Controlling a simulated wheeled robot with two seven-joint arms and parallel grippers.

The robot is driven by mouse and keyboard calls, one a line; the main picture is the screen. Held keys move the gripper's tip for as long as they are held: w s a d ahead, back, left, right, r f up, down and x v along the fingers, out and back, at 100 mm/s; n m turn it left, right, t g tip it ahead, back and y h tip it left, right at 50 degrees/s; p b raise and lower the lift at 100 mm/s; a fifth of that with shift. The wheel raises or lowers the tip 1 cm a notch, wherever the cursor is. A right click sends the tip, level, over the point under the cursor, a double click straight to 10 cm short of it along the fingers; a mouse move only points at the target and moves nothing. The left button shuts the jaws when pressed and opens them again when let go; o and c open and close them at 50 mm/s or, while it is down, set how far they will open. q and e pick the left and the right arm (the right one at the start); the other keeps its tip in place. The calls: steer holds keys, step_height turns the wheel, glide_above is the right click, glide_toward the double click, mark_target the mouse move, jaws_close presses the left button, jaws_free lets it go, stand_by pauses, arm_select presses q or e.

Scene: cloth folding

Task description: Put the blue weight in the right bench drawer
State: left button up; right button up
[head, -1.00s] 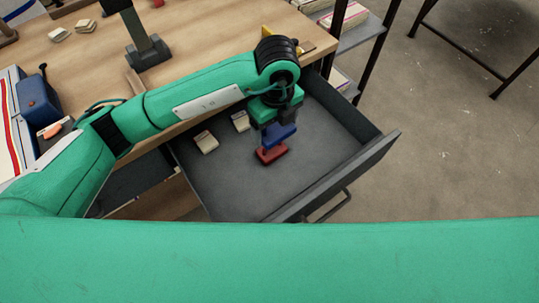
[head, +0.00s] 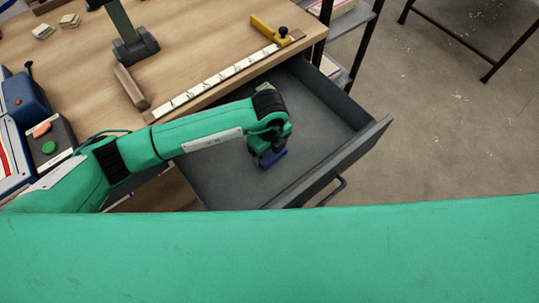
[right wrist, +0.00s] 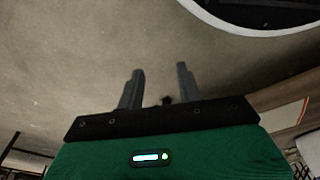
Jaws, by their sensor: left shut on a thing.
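The blue weight (head: 274,160) is low inside the open right bench drawer (head: 225,188). My left gripper (head: 266,152) reaches in from above and is shut on the weight; the arm hides part of both. I cannot tell whether the weight touches the drawer floor. My right gripper (right wrist: 160,88) shows in the right wrist view with its two fingers apart and nothing between them, over bare floor.
The wooden bench top (head: 195,45) holds a grey stand (head: 135,45), a pale marked strip (head: 220,77) and a yellow item (head: 270,30). A blue machine (head: 28,97) stands at left. The drawer front (head: 345,160) bounds the drawer at right.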

mark_target(270, 156)
arm_select(q)
step_height(270, 156, down, 4)
steer(key=shift+r, duration=0.25)
steer(key=shift+f, duration=0.35)
arm_select(e)
steer(key=shift+w+r, duration=0.1)
steer(key=shift+r, duration=0.1)
arm_select(q)
steer(key=shift+f, duration=0.1)
steer(key=o, duration=1.6)
steer(key=shift+o, duration=0.2)
arm_select(e)
steer(key=shift+r, duration=0.25)
arm_select(q)
steer(key=shift+r, duration=0.3)
step_height(270, 156, up, 11)
steer(key=shift+f, duration=0.15)
steer(key=shift+r, duration=0.45)
arm_select(e)
steer(key=shift+s+f, duration=0.3)
steer(key=shift+f, duration=0.35)
